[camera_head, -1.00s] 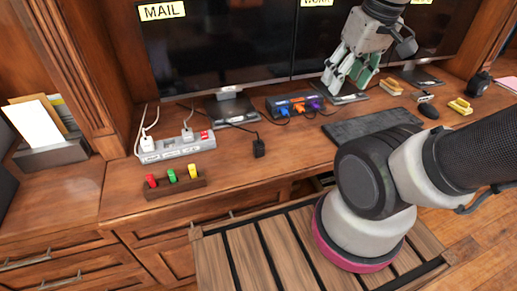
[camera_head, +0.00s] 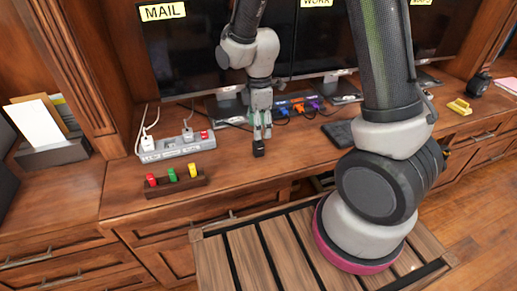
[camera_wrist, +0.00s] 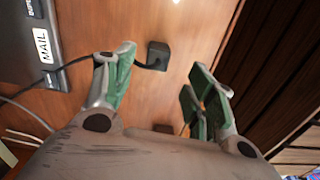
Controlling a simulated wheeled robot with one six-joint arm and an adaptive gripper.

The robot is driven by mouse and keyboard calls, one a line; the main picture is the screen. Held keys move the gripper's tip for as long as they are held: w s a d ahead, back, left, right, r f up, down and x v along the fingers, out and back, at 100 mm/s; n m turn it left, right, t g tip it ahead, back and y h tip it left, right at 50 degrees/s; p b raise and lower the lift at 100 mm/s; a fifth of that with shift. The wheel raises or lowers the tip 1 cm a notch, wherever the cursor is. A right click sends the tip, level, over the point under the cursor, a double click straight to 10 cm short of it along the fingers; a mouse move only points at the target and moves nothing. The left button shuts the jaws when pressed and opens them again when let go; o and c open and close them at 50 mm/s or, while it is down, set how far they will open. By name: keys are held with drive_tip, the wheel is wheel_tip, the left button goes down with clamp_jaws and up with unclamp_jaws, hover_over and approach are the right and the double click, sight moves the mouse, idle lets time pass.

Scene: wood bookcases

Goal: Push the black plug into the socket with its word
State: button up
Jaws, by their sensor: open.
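The black plug (camera_head: 258,148) is a small dark block on the wooden desk, in front of the left monitor. In the wrist view the plug (camera_wrist: 158,56) lies beyond the fingertips, roughly between them, with its black cable running off to the left. My gripper (camera_head: 262,132) is open, fingers down, just above the plug; whether it touches the plug cannot be told. A light grey power strip (camera_head: 180,150) with a red switch lies to the left. In the wrist view a grey strip (camera_wrist: 53,77) carries a MAIL label (camera_wrist: 42,46). The power strip's words are unreadable in the head view.
A wooden holder (camera_head: 175,188) with red, green and yellow pieces stands at the desk's front left. A hub (camera_head: 297,103) with coloured plugs sits behind the gripper. The left monitor (camera_head: 210,55) bears a MAIL label. A keyboard (camera_head: 338,133) is partly hidden by my arm.

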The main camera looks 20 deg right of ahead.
sight(258, 142)
drive_tip(key=shift+w+n, duration=0.1)
drive_tip(key=shift+n, duration=0.3)
drive_tip(key=shift+f, duration=0.35)
wheel_tip(258, 142, down, 7)
drive_tip(key=shift+a+f, duration=0.1)
drive_tip(key=shift+a, duration=0.05)
drive_tip(key=c, duration=1.2)
